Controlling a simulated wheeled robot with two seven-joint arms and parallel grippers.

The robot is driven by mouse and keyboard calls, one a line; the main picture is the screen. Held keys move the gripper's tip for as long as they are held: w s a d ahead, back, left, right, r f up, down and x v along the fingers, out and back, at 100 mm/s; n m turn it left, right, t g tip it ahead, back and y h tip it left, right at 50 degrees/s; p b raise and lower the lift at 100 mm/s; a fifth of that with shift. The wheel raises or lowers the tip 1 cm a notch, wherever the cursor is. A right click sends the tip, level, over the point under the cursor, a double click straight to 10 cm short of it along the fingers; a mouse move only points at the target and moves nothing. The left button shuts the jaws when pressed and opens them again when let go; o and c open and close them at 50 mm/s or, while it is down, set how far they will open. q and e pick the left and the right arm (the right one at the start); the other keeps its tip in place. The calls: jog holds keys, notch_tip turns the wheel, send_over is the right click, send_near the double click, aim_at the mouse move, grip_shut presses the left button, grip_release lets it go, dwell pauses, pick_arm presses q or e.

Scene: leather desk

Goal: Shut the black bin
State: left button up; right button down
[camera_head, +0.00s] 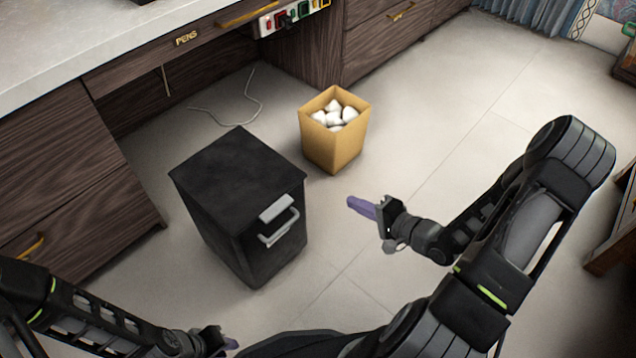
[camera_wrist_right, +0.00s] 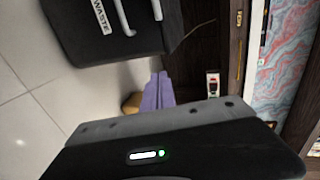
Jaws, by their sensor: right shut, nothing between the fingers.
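The black bin (camera_head: 238,200) stands upright on the floor in the head view, with its flat top level and covering it. A silver handle (camera_head: 279,227) sits on its front face below a light label plate (camera_head: 276,208). The bin also shows at the top of the right wrist view (camera_wrist_right: 100,45), where its label reads "WASTE". My right gripper (camera_head: 353,203) is to the right of the bin, apart from it, with its purple fingers together and nothing between them. My left gripper (camera_head: 230,343) is low at the bottom edge, in front of the bin; its fingers are mostly hidden.
A tan waste basket (camera_head: 333,145) holding several crumpled white papers stands behind and right of the bin. A wooden desk (camera_head: 60,165) with drawers runs along the left and back. A pale cable (camera_head: 232,112) lies on the floor.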

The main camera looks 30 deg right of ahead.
jog(key=shift+w, duration=0.1)
jog(key=r+b+x, duration=0.1)
jog(key=b+x, duration=0.4)
jog(key=x, duration=0.8)
jog(key=shift+w+a, duration=0.2)
jog(key=shift+w, duration=0.2)
jog(key=shift+w+f, duration=0.1)
jog(key=shift+w, duration=0.05)
